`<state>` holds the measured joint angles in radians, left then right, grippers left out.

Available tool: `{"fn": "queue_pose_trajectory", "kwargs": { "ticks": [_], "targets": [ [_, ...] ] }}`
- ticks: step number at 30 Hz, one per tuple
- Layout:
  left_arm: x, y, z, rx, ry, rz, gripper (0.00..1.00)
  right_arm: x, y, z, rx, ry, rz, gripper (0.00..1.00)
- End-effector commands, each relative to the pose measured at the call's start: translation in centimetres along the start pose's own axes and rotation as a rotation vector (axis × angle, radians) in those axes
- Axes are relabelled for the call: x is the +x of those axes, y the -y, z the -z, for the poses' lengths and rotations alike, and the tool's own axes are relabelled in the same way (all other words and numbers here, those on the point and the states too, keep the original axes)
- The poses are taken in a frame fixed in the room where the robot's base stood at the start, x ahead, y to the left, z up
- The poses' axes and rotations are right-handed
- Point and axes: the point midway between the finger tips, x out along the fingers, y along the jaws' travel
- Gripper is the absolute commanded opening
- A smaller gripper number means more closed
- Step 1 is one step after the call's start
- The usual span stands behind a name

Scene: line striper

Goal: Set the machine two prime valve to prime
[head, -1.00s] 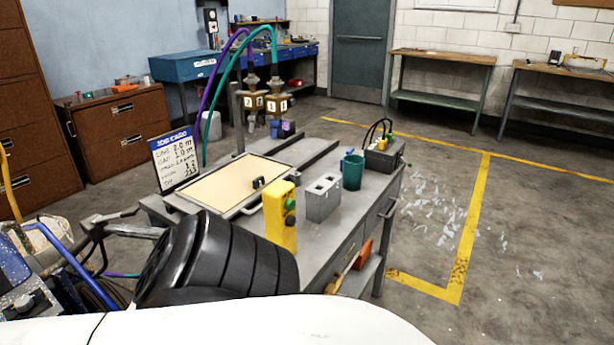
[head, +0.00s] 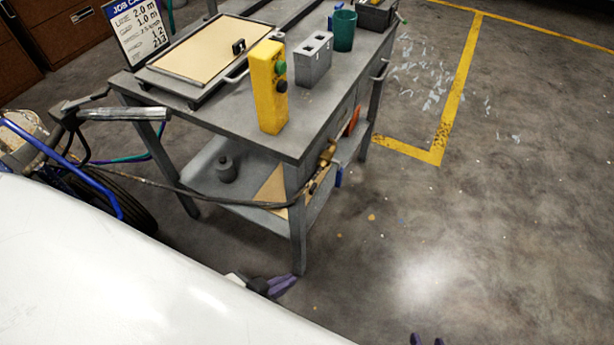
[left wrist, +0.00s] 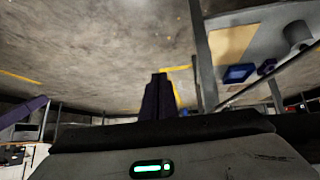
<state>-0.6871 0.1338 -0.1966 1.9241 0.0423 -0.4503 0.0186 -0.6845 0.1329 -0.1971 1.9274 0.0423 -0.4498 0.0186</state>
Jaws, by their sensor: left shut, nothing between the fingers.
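My left gripper (head: 280,286) is low beside the bench's near leg in the head view, with purple fingers. In the left wrist view its fingers (left wrist: 160,95) are together with nothing between them. Only the two purple fingertips of my right gripper (head: 427,340) show at the bottom edge of the head view, with a gap between them. Part of a wheeled machine with a blue tube frame (head: 62,150) shows at the left edge. I cannot tell whether it is machine two, and I cannot make out a prime valve on it.
A grey workbench (head: 205,122) carries a yellow button box (head: 268,92), a grey block (head: 313,62) and a green cup (head: 344,32). A black hose (head: 235,201) crosses its lower shelf. The job card (head: 138,30) stands at the back left. Floor on the right is clear.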

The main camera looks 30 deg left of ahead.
Motion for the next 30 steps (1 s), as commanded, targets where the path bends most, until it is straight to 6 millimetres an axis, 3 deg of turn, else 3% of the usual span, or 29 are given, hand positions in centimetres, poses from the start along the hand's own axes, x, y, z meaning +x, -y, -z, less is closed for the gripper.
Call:
{"fn": "queue_pose_trajectory", "kwargs": {
  "ticks": [7,10,13,16,22,25,30],
  "targets": [
    [0.1,-0.1,0.5,-0.004,-0.012,-0.001,0.0,0.0,0.0,-0.3,0.001,0.004,0.0,0.32],
    [1.3,-0.7,0.8,-0.082,-0.059,-0.026,0.0,0.9,-0.1,-1.1,0.001,0.004,0.0,0.32],
    [3.7,-1.6,2.4,-0.303,-0.191,-0.094,0.0,2.7,-0.2,-2.8,0.001,0.002,0.002,0.32],
    [5.9,-2.0,4.8,-0.629,-0.364,-0.197,0.0,4.3,-0.1,-4.1,-0.002,-0.002,0.012,0.32],
    [7.4,0.9,8.4,-1.22,-0.654,-0.39,0.0,6.5,0.3,-5.6,-0.01,-0.018,0.029,0.32],
    [7.3,2.3,9.0,-1.389,-0.736,-0.446,0.0,7.0,0.4,-5.8,-0.012,-0.021,0.032,0.32],
    [7.0,3.2,9.5,-1.478,-0.782,-0.476,0.0,6.9,0.4,-5.6,-0.012,-0.024,0.034,0.32]
  ]
}}
